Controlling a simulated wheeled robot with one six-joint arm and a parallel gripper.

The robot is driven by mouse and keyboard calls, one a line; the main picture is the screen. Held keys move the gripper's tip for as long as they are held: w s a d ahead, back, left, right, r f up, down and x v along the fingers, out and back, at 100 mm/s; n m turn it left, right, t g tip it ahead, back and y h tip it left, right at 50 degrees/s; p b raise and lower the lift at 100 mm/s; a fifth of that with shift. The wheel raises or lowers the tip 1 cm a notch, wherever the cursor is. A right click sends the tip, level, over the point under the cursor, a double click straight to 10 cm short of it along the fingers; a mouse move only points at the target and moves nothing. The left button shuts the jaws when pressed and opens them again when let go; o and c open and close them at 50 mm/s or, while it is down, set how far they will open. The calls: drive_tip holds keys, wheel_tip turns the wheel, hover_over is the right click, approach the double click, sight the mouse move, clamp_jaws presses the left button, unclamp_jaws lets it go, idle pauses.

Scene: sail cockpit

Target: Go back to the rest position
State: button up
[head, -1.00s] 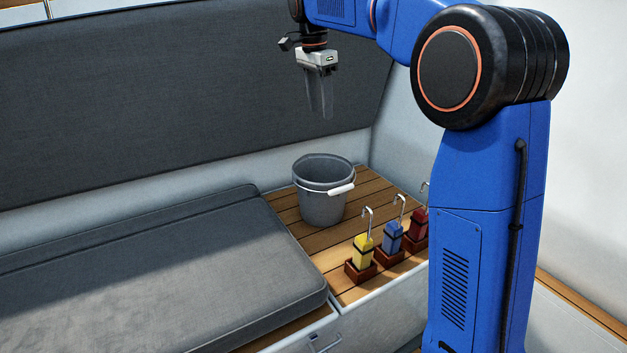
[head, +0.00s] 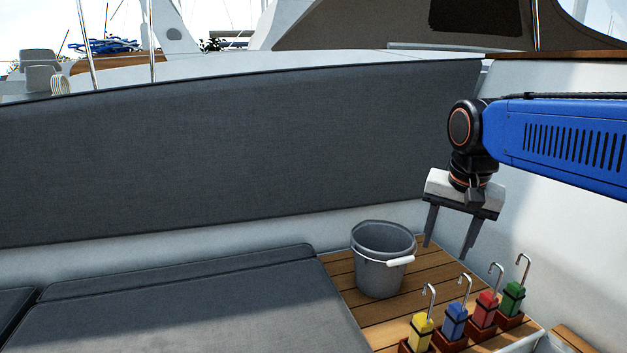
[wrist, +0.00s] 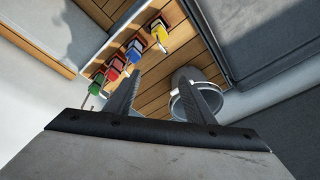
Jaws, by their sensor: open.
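My gripper (head: 449,237) is open and empty. In the head view it hangs from the blue arm at the right, fingers pointing down, above the slatted wooden shelf and to the right of the grey bucket. In the wrist view its two fingers (wrist: 165,100) stand apart with nothing between them; the right finger overlaps part of the bucket (wrist: 186,80).
The grey bucket (head: 379,277) stands on the wooden shelf (head: 405,308). Several hooked items stand in brown holders along its front: yellow (head: 421,330), blue (head: 455,317), red (head: 485,309) and green (head: 512,298). A grey seat cushion (head: 190,310) lies left; a dark backrest (head: 230,160) rises behind.

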drive_tip(key=s+d+f+n+t, duration=0.2)
drive_tip(key=s+f+n, duration=0.3)
drive_tip(key=s+f, duration=0.9)
drive_tip(key=s, duration=0.3)
drive_tip(key=shift+f+n, duration=0.3)
drive_tip(key=shift+n, duration=0.1)
